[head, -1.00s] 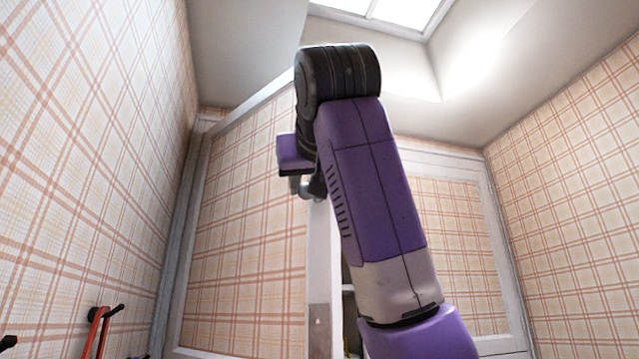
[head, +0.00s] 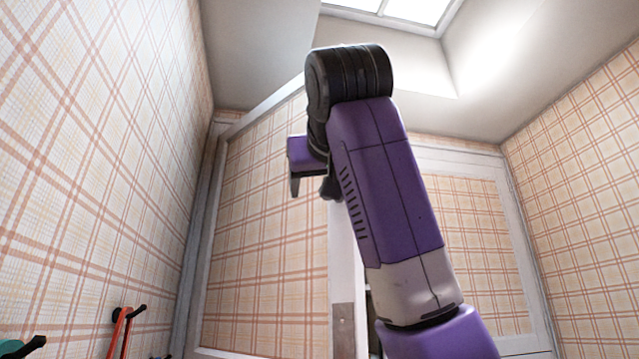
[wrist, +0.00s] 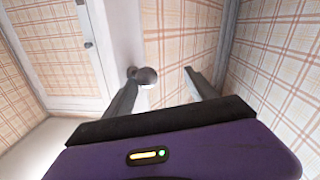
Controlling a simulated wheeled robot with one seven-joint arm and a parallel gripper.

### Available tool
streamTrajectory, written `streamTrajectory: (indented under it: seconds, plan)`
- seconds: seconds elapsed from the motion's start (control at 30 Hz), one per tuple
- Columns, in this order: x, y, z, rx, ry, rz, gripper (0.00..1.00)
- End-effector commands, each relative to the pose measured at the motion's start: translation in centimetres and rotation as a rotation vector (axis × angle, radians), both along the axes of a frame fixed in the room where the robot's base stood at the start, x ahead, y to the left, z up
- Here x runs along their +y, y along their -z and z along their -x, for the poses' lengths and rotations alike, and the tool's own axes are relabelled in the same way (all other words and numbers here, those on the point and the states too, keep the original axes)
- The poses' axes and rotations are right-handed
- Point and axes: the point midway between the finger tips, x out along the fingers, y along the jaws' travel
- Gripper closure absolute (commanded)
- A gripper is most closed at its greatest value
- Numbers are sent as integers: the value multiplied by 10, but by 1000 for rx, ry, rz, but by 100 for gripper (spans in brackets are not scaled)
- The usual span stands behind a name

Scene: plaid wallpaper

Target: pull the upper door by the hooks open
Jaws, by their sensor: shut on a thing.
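The upper door (head: 265,240) is a plaid panel in a white frame. It stands open at an angle, its white free edge (head: 345,270) towards me with a metal plate low on it. My gripper (head: 311,190) is at the upper part of this edge in the head view. In the wrist view my gripper (wrist: 160,72) has a finger on each side of a round metal knob (wrist: 147,77), which lies against the left finger. The right finger's contact is not clear. My arm hides part of the door edge.
Black wall hooks (head: 138,309) are at the lower left, with a red thing (head: 120,325) hanging from one. Plaid walls stand close on both sides. Another white-framed plaid panel (head: 470,215) is behind my arm at right. A dark gap shows beside the door edge.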

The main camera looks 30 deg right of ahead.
Motion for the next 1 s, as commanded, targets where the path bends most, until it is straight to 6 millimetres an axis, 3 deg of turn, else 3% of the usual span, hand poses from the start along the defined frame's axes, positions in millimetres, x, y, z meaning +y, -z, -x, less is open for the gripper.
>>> streamTrajectory:
  seconds: [0.13,0.5,1.0]
  plan:
    - [10,3,11,1,-11,4,48]
    - [25,1,65,-1,-2,1,48]
    - [26,-1,74,-1,1,-1,48]
